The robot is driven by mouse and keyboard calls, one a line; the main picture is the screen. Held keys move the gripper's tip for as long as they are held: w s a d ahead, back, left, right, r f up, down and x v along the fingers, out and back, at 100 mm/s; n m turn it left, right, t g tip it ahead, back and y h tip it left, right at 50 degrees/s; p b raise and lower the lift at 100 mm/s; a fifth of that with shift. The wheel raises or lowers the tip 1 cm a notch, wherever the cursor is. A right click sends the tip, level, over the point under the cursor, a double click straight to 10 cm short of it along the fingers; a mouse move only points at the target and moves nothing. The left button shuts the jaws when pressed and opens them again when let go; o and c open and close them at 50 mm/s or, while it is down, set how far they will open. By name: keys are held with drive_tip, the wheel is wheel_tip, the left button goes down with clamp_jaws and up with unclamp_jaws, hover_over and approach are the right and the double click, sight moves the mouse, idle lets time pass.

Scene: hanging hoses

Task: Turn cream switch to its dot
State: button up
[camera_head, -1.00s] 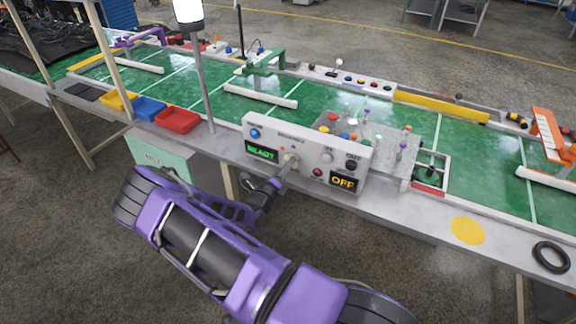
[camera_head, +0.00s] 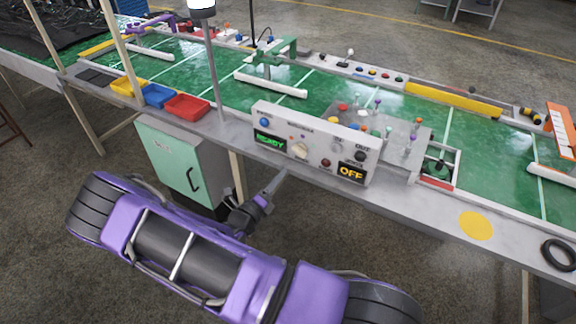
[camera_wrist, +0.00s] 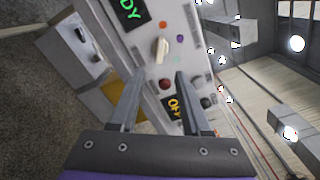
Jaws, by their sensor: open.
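The cream switch (camera_head: 299,151) is a knob on the front of the grey control box, right of the green READY display. My gripper (camera_head: 284,175) is in front of the panel, a little below the switch. In the wrist view my gripper (camera_wrist: 155,76) has its two fingers apart, with nothing between them; the switch lies beyond the tips.
A red button (camera_wrist: 165,84) and an orange OFF display (camera_head: 351,172) are on the same panel. Levers with coloured knobs stand behind the box. Yellow, blue and red trays (camera_head: 187,107) sit to the left. A green-grey cabinet (camera_head: 180,165) is below the bench.

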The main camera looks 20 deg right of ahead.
drive_tip(key=shift+v, duration=2.75)
